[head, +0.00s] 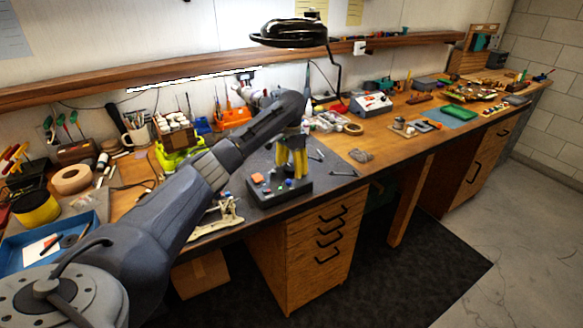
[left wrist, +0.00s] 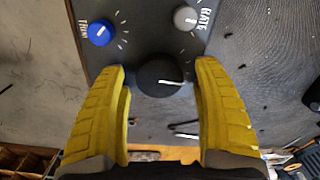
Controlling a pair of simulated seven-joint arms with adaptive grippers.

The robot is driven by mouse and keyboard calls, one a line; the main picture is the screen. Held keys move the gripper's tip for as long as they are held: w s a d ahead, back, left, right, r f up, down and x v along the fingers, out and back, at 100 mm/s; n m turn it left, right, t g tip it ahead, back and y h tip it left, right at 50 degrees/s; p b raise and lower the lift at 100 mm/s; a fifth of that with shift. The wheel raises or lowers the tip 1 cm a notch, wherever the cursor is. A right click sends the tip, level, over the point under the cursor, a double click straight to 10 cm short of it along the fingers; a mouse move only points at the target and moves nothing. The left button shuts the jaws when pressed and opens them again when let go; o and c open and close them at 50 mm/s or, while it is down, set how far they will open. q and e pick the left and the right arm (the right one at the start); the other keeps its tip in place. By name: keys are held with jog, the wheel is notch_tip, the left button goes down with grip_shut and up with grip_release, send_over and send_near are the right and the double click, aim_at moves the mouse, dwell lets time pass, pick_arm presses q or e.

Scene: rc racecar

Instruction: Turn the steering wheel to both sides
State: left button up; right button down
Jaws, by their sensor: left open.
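The dark control box (head: 266,199) sits near the front edge of the workbench, below my left gripper (head: 293,172). In the left wrist view, its large black round knob (left wrist: 160,78), with a white pointer line, lies between the yellow fingertips of the left gripper (left wrist: 161,70). This knob seems to be the steering wheel. The fingers are open, one on each side, with a gap on both sides of the knob. A blue knob (left wrist: 100,32) and a grey knob (left wrist: 186,18) are also on the box. My right gripper is out of view.
An orange bin (head: 232,118) and a lime-green item (head: 180,153) stand behind my left arm. A blue tray (head: 30,252) is at the far left. A black lamp (head: 293,35) hangs above.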

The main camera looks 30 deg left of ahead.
pick_arm(q)
jog(key=shift+c, duration=0.4)
jog(key=c, duration=1.1)
jog(key=shift+c, duration=0.2)
jog(key=shift+m, duration=0.3)
jog(key=m, duration=0.3)
jog(key=shift+m, duration=0.3)
jog(key=shift+s+d+m, duration=0.1)
jog(key=shift+d+m, duration=0.05)
jog(key=shift+m, duration=1.85)
